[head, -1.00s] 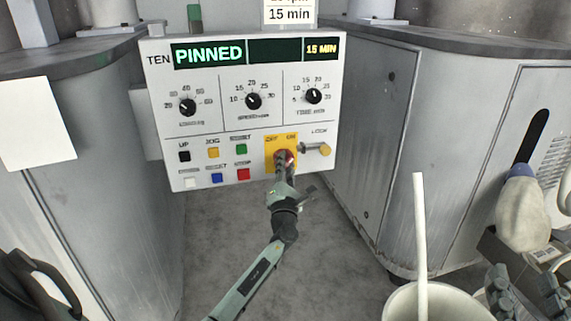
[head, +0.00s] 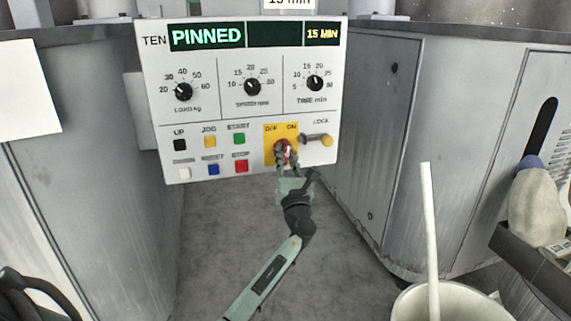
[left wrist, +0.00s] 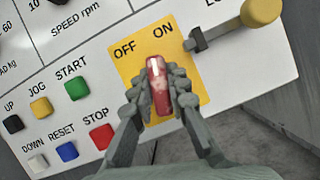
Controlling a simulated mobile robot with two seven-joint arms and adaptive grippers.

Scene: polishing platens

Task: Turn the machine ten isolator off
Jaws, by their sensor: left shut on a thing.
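The machine ten isolator is a red rotary handle (left wrist: 158,90) with a white line, on a yellow plate (left wrist: 189,40) marked OFF and ON. In the left wrist view the white line points up the picture, leaning toward ON relative to the tilted plate. My left gripper (left wrist: 157,97) is shut on the handle, one finger on each side. In the head view the gripper (head: 285,158) covers much of the handle and the lower plate. The control panel (head: 218,120) reads TEN, PINNED and 15 MIN. My right gripper is not in view.
A LOCK bolt with a yellow knob (head: 327,140) sits right of the plate. Several coloured push buttons, including a red STOP (head: 241,166), lie to the left, with three dials above. A white bucket (head: 405,302) and a grey cabinet (head: 375,150) stand at the right.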

